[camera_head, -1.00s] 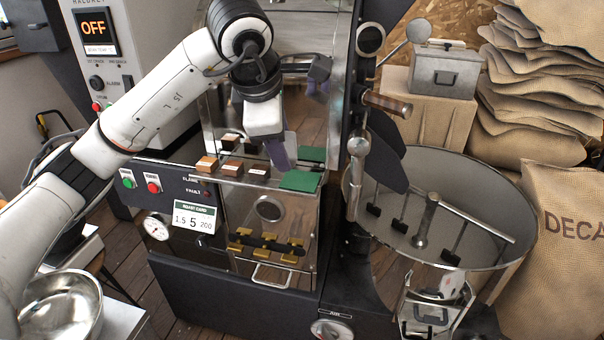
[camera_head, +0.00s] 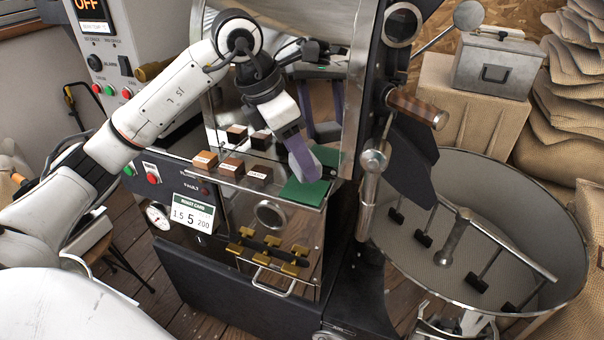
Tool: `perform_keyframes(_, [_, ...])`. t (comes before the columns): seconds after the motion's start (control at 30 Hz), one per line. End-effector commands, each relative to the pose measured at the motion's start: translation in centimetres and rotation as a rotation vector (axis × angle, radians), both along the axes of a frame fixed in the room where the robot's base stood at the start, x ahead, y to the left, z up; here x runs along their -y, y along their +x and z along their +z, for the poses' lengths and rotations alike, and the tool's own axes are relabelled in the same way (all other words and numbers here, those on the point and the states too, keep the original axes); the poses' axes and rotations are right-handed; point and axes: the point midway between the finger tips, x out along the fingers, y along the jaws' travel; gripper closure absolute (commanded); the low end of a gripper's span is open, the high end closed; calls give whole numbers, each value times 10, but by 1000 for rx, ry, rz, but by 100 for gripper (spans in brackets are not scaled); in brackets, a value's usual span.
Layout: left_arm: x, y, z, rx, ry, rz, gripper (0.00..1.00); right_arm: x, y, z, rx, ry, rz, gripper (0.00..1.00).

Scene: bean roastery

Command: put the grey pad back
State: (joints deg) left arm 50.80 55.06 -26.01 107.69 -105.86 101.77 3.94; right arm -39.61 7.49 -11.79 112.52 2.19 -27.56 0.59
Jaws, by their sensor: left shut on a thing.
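My left gripper (camera_head: 304,166) reaches down from the upper left, its purple fingers pointing at the roaster's steel ledge. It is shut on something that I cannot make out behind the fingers. I cannot pick out the grey pad as a separate thing. The fingertips overlap a flat green mat (camera_head: 301,194) on the right part of the ledge; whether they touch it I cannot tell. My right gripper is not in view.
Three small labelled wooden blocks, the middle one (camera_head: 231,168), stand on the ledge left of the mat. A mirror-like steel panel (camera_head: 335,88) rises behind. A wood-handled lever (camera_head: 415,107) and a round cooling bin (camera_head: 557,295) are at the right.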

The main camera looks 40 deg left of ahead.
Motion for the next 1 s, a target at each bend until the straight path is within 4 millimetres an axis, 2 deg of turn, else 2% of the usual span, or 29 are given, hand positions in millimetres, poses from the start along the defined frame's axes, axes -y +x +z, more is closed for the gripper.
perform_keyframes(0.2, [0, -1, -32, -3, 0, 1, 70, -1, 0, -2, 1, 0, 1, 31])
perform_keyframes(0.3, [0, 0, -41, -1, 1, 0, 70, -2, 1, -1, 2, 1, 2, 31])
perform_keyframes(0.67, [0, 0, -45, 2, 1, 0, 70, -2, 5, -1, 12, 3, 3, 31])
perform_keyframes(0.7, [0, 0, -44, 2, 1, -1, 46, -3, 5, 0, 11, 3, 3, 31])
perform_keyframes(0.8, [0, 0, -44, 1, 1, -1, 31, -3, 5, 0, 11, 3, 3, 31])
perform_keyframes(1.0, [0, 0, -44, 1, 1, -1, 31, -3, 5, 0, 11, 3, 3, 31])
